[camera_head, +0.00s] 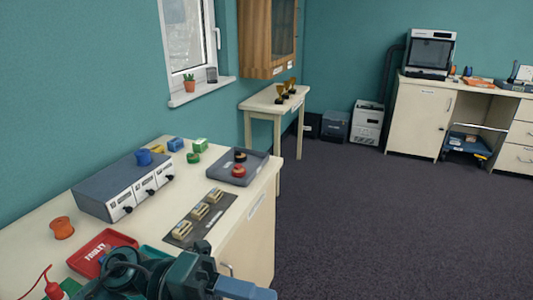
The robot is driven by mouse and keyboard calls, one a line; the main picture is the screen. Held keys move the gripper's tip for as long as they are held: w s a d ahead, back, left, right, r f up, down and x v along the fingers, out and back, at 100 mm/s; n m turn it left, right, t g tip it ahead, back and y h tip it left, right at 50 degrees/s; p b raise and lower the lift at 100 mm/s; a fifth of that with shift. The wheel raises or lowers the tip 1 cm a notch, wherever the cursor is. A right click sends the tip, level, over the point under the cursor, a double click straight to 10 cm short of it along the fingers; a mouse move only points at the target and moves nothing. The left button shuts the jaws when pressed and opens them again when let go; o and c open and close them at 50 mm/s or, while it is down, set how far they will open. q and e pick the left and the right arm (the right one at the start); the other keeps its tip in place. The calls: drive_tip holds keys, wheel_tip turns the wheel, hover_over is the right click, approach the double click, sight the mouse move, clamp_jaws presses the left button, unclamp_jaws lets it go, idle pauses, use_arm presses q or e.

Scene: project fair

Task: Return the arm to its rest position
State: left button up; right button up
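Dark teal and black jointed parts, which look like my own arm, fill the bottom of the head view left of centre, over the near end of the workbench (95,212). They cover part of the bench's front edge. I cannot tell which arm they belong to. No gripper fingers can be made out, and no held object shows.
On the bench are a grey instrument box (125,186), a red tray (103,252), an orange spool (62,228), a dark tray (238,168) with a red part and a dark plate (199,218). A side table (275,103) stands behind. The floor (390,220) at right is clear.

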use_arm(q)
drive_tip(key=w+a+f+n+t, duration=0.15)
drive_tip(key=w+n+t, duration=0.25)
drive_tip(key=n+t, duration=0.55)
drive_tip(key=w+a+f+n+t, duration=0.15)
drive_tip(key=w+n+t, duration=0.25)
drive_tip(key=n+t, duration=0.6)
drive_tip(key=a+f+n+y, duration=0.4)
drive_tip(key=f+n+y, duration=0.2)
drive_tip(key=f+n, duration=0.1)
drive_tip(key=a+f+n+y, duration=0.3)
drive_tip(key=f+n+y, duration=0.2)
drive_tip(key=f, duration=0.4)
drive_tip(key=shift+s+a+n+t+y, duration=0.25)
drive_tip(key=shift+a+n+t+y, duration=0.15)
drive_tip(key=shift+n, duration=0.45)
drive_tip(key=s+f+n+g, duration=0.1)
drive_tip(key=s+f, duration=0.1)
drive_tip(key=f, duration=0.1)
drive_tip(key=s+a+f+n+g+y, duration=0.1)
drive_tip(key=s+f+g, duration=0.1)
drive_tip(key=s+f, duration=0.1)
drive_tip(key=s+a+f+n+g+y, duration=0.1)
drive_tip(key=s+f+g, duration=0.1)
drive_tip(key=f, duration=0.3)
drive_tip(key=shift+s, duration=0.65)
